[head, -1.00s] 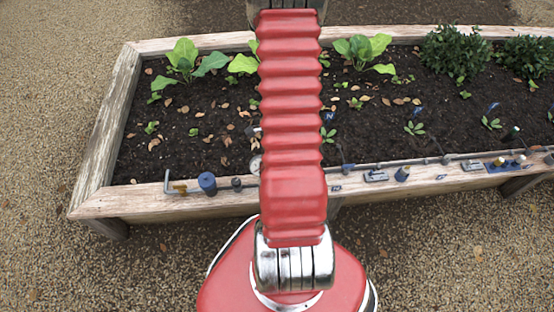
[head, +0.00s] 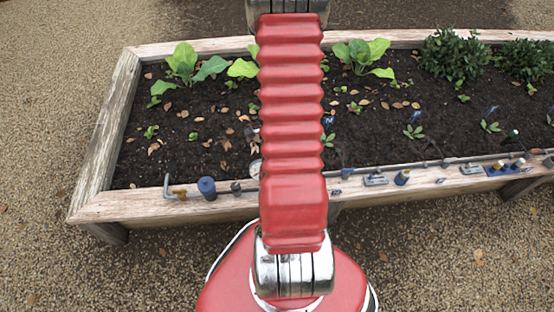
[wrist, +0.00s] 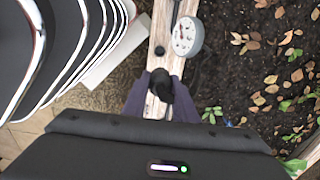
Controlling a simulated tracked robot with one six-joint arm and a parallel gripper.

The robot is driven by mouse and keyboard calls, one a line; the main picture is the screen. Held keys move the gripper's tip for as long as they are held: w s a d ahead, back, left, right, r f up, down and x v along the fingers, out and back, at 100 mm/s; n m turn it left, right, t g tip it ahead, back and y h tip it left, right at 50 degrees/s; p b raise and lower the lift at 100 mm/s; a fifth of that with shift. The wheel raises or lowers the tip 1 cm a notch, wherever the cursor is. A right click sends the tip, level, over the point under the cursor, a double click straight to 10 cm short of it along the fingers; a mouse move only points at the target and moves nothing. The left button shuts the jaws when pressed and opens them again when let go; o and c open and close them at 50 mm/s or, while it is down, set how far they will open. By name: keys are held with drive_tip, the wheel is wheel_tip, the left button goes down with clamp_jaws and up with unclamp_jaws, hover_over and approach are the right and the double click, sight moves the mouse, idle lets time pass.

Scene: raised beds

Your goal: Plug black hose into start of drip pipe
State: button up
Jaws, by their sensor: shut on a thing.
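My gripper (wrist: 162,98) shows in the wrist view over the wooden rim of a raised bed, its two dark purple-grey fingers shut on a short black piece, the black hose (wrist: 160,84). The rest of the hose is hidden. In the head view my red arm covers the gripper. A thin dark drip pipe (head: 415,164) runs along the inner side of the front rim. Its start is hard to make out, partly behind my arm. A round white gauge (wrist: 187,36) stands on the rim beyond the fingers, with a small dark knob (wrist: 159,50) beside it.
The front rim (head: 130,208) carries a blue cylinder (head: 207,188), a brass fitting (head: 179,192), a metal bracket (head: 375,180) and another blue cylinder (head: 402,177). Leafy plants (head: 184,68) and dry leaves lie in the soil. Gravel (head: 60,270) in front is open.

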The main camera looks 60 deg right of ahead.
drive_tip(key=s+d, duration=0.3)
drive_tip(key=d, duration=0.4)
drive_tip(key=s+d, duration=0.3)
drive_tip(key=d, duration=0.4)
drive_tip(key=shift+s, duration=0.4)
idle(1.1)
drive_tip(key=shift+a+f, duration=0.1)
wheel_tip(320, 180, down, 15)
idle(4.0)
idle(0.3)
